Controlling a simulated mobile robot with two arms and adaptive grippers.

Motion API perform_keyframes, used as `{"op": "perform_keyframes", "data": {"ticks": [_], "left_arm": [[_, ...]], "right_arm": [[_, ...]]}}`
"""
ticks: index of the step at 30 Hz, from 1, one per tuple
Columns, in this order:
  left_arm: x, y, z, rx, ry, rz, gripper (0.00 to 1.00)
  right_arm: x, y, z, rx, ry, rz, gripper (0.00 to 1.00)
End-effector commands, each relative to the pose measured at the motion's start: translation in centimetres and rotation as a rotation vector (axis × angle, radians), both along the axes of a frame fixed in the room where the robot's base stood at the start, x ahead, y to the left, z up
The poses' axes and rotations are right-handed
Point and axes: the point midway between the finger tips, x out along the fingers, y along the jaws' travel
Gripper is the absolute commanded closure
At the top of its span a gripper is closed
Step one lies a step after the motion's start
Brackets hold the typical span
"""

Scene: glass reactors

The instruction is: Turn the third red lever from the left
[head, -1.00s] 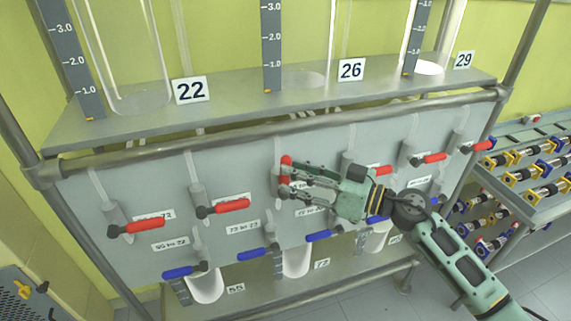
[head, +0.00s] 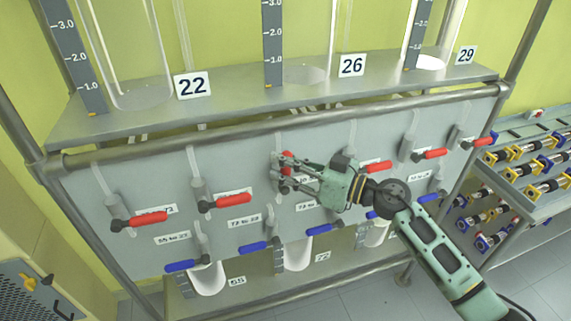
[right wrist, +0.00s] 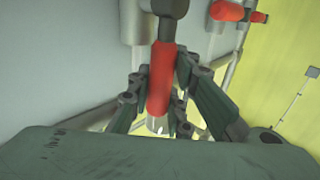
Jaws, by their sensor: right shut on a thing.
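The third red lever from the left (head: 287,156) is on the grey panel under label 26, partly hidden by my right gripper (head: 283,174). The right wrist view shows this red lever (right wrist: 161,80) between the dark fingers of my right gripper (right wrist: 160,85), which is shut on it. The first red lever (head: 148,218) and second red lever (head: 233,201) lie nearly level, pointing right. My left gripper is out of view.
More red levers (head: 377,167) follow to the right on the panel. Blue levers (head: 254,247) run along a lower row. Glass vessels (head: 135,60) stand on the shelf above. A rack of yellow and blue fittings (head: 525,175) is at the right.

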Motion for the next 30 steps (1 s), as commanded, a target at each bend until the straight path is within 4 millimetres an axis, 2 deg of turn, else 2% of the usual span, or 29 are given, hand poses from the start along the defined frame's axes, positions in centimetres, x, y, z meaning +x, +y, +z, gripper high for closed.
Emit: {"op": "perform_keyframes", "data": {"ticks": [17, 23, 30], "left_arm": [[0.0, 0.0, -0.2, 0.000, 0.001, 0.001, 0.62], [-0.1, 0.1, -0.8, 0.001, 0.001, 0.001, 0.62], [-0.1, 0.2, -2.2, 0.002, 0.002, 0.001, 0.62]], "right_arm": [[0.1, -0.1, -0.1, 0.012, 0.003, -0.001, 1.00], [0.3, -0.7, -0.3, 0.081, 0.027, -0.003, 1.00], [0.7, -2.0, -0.9, 0.251, 0.082, -0.004, 1.00]]}}
